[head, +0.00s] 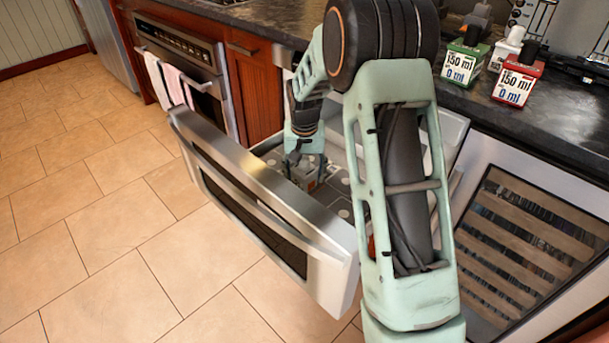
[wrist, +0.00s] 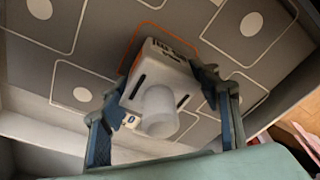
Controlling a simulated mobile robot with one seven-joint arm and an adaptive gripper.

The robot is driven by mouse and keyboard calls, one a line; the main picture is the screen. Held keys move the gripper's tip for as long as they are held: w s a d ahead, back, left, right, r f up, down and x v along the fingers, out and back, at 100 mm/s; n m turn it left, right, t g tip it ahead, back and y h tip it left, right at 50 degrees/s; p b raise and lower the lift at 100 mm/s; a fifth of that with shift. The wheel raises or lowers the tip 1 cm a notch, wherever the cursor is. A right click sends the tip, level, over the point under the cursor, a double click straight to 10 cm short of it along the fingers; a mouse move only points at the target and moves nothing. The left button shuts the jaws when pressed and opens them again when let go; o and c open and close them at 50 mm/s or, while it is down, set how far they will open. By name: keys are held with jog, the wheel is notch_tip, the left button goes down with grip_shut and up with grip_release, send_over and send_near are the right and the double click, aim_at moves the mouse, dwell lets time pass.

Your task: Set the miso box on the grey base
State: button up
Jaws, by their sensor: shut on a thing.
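My gripper (wrist: 163,85) is shut on a white box (wrist: 160,72) with dark slots and a pale round cylinder on it, one finger on each side. Its print is too blurred to read, but I take it for the miso box. It also shows low in the open drawer in the head view (head: 308,184), with my gripper (head: 305,168) over it. The grey base (wrist: 100,52) is the drawer floor, marked with white-outlined squares and white dots. The box overlaps an orange-outlined square. I cannot tell whether the box touches the base.
The steel drawer front (head: 265,195) stands pulled out over the tiled floor, and drawer walls surround my gripper. Boxes with green (head: 462,65) and red (head: 514,85) trim stand on the dark counter. A glass-fronted cabinet (head: 530,235) is at right. My arm hides part of the drawer.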

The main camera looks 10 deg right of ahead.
aim_at(304, 158)
jog(key=o, duration=1.2)
jog(key=shift+f, duration=0.15)
jog(key=shift+o, duration=0.2)
jog(key=r+p, duration=0.1)
jog(key=r, duration=0.3)
jog(key=s+r+p, duration=0.1)
jog(key=r, duration=0.3)
jog(key=r+p, duration=0.1)
jog(key=r, duration=0.3)
jog(key=shift+s+a+r, duration=0.15)
jog(key=shift+s, duration=0.25)
